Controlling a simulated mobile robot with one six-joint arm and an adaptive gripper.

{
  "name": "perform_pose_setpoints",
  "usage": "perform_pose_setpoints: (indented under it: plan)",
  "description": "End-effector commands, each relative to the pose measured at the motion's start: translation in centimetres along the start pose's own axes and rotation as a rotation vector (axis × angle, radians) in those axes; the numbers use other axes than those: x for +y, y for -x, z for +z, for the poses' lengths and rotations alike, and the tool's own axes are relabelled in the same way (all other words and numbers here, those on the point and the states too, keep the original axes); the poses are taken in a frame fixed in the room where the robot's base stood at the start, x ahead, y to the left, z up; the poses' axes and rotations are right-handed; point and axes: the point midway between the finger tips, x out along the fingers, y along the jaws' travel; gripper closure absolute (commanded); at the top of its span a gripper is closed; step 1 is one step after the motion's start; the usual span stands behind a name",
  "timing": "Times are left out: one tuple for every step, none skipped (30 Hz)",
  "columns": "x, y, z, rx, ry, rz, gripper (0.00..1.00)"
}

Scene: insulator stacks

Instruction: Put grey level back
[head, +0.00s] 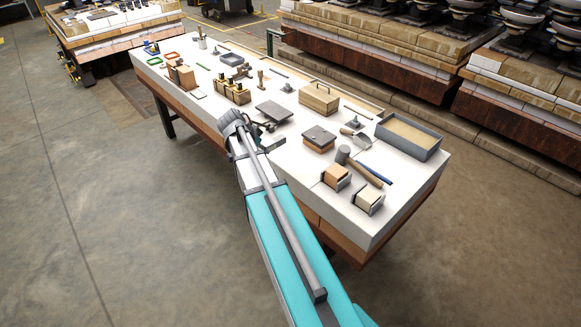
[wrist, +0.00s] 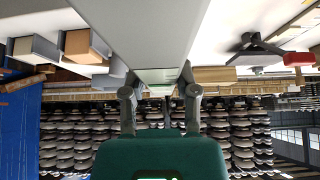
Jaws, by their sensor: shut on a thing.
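In the wrist view a long grey bar, the grey level (wrist: 150,30), runs from the top edge down between the two fingers of my gripper (wrist: 160,80). The fingers are shut on it, one at each side. A pale greenish strip shows at its near end. In the head view my gripper (head: 268,140) is over the near long edge of the white-topped table (head: 205,100), about halfway along. The level cannot be made out clearly there, as my arm and wrist hide that spot.
Near the gripper are a dark grey plate (head: 273,111), a grey-topped block (head: 319,138) and a wooden box (head: 319,97). A mallet (head: 362,168), small blocks (head: 368,200) and a grey sand tray (head: 408,137) fill the right end. Insulator stacks (head: 460,20) stand behind.

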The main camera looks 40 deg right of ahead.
Motion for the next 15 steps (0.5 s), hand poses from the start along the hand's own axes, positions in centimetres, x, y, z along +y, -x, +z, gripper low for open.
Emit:
perform_pose_setpoints:
  plan:
    - [-0.25,-0.16,0.23,0.003,0.007,-0.005,1.00]
    - [-0.31,-0.13,0.26,0.004,0.010,-0.006,1.00]
    - [-0.36,-0.10,0.27,0.005,0.012,-0.008,1.00]
    - [-0.37,-0.06,0.27,0.005,0.013,-0.008,1.00]
    - [-0.36,-0.04,0.26,0.005,0.013,-0.008,1.00]
    - [-0.35,-0.01,0.25,0.005,0.013,-0.008,1.00]
    - [-0.35,0.00,0.25,0.005,0.013,-0.008,1.00]
    - [-0.35,0.00,0.25,0.005,0.013,-0.008,1.00]
    - [-0.35,0.01,0.25,0.005,0.013,-0.008,1.00]
    - [-0.36,0.01,0.26,0.005,0.012,-0.008,1.00]
    - [-0.35,0.00,0.26,0.004,0.012,-0.008,1.00]
    - [-0.36,-0.03,0.25,0.004,0.012,-0.008,1.00]
    - [-0.37,-0.09,0.23,0.004,0.012,-0.008,1.00]
    - [-0.38,-0.18,0.20,0.004,0.012,-0.008,1.00]
    - [-0.40,-0.36,0.12,0.004,0.012,-0.007,1.00]
